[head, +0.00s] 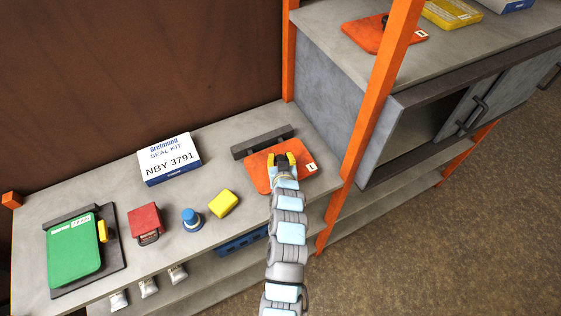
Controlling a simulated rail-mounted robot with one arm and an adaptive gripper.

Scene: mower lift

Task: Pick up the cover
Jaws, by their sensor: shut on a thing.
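The cover is most likely the flat orange plate (258,181) with a small white label marked "1", at the right end of the grey shelf. My gripper (284,160) is over its middle, with yellow fingertips around something there. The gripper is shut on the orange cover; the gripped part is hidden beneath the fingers. I cannot tell whether the plate rests on the shelf or is slightly raised. A second orange plate (372,38) lies on the higher cabinet top.
A dark bar (262,140) lies just behind the cover. A white seal kit box (169,159), yellow block (223,203), blue knob (191,219), red block (146,220) and green plate (74,249) stand to the left. An orange post (372,120) rises close on the right.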

